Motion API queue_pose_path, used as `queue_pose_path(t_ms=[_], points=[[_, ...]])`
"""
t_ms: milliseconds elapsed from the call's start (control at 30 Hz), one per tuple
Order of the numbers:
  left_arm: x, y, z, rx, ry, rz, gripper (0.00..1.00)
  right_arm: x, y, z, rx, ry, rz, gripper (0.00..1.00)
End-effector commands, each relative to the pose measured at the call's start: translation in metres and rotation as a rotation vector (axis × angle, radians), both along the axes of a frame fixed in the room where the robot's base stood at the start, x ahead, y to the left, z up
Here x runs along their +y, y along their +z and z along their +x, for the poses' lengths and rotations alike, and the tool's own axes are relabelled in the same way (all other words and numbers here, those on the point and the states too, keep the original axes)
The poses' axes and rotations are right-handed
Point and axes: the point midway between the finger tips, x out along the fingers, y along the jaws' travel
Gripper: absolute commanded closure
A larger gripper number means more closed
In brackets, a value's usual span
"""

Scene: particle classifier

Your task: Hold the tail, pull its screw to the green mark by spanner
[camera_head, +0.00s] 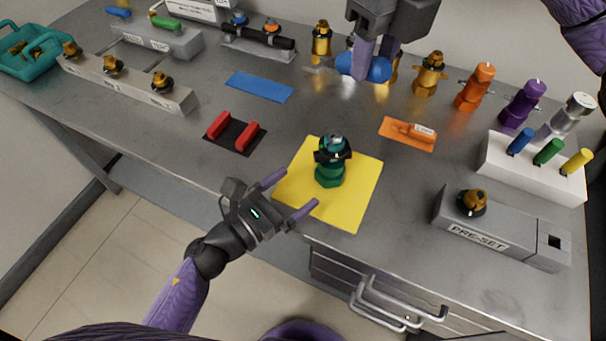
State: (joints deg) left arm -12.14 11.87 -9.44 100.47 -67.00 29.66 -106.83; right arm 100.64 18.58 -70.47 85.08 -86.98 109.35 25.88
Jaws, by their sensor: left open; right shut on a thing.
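A dark green part with a black clamp-like middle, likely the tail (331,162), stands upright on a yellow mat (350,208). I cannot make out its screw or a green mark on it. My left gripper (292,192) is open at the mat's lower left edge, its fingers pointing toward the green part but apart from it. My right gripper (371,62) is at the back of the table, shut on a blue-handled tool, likely the spanner (378,70). A grey metal end shows left of the handle; the fingers hide part of it.
A black pad with red blocks (234,134) lies left of the mat, an orange tool (407,133) right of it. A PRE-SET block (478,236) stands at the right front, a white peg block (530,170) behind it. Several coloured fittings (474,87) line the back.

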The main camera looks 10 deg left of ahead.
Motion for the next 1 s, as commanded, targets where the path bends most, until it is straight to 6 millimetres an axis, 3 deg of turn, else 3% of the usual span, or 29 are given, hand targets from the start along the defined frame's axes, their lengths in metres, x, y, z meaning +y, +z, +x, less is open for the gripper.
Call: queue_pose_path(t_ms=[200, 333, 500, 733, 767, 1000], points=[[-0.035, 0.001, 0.044, -0.001, 0.003, -0.005, 0.0, 0.0, 0.0, 0.0, -0.001, 0.0, 0.001, 1.0], [-0.051, 0.001, 0.064, 0.002, 0.005, -0.005, 0.0, 0.0, 0.0, 0.0, -0.001, 0.0, 0.001, 1.0], [-0.061, 0.001, 0.075, 0.002, 0.004, -0.004, 0.0, 0.0, 0.0, 0.0, -0.001, 0.0, 0.001, 1.0], [-0.061, 0.0, 0.076, 0.003, 0.004, -0.004, 0.0, 0.0, 0.0, 0.0, -0.001, 0.0, 0.001, 1.0], [-0.061, 0.0, 0.076, 0.003, 0.004, -0.004, 0.02, 0.0, 0.0, 0.0, -0.001, 0.0, 0.001, 1.0], [-0.061, 0.0, 0.076, 0.003, 0.004, -0.004, 0.53, 0.0, 0.0, 0.0, -0.001, 0.0, 0.001, 1.0]])
